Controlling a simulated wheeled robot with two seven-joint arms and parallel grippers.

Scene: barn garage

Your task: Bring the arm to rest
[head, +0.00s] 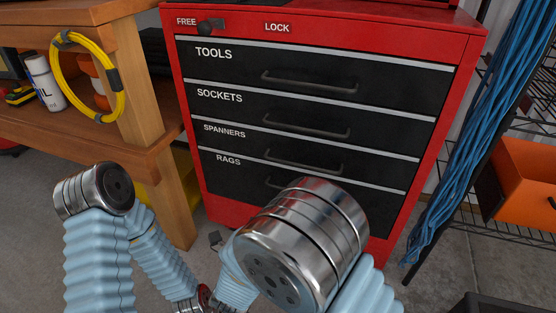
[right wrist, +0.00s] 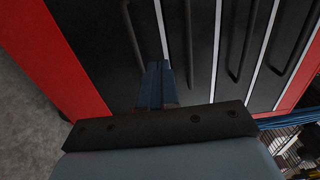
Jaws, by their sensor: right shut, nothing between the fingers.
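My right gripper (right wrist: 155,84) shows in the right wrist view with its dark blue fingers together and nothing between them. It points toward the front of the red tool cabinet (right wrist: 66,50), whose black drawers look tilted in that view. I cannot tell the exact gap between fingertips and drawers. In the head view both of my arms show as pale blue ribbed sleeves with metal joints, bent in front of the cabinet (head: 190,130). My right arm's large metal joint covers part of the rags drawer (head: 235,172). My left gripper is not in view.
All the labelled drawers look closed, below a FREE/LOCK lever (head: 211,26). A wooden bench (head: 140,75) at left holds a yellow cable coil (head: 118,80) and a white bottle (head: 44,82). Blue cables (head: 490,110) hang at right by a wire rack with an orange bin (head: 525,180).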

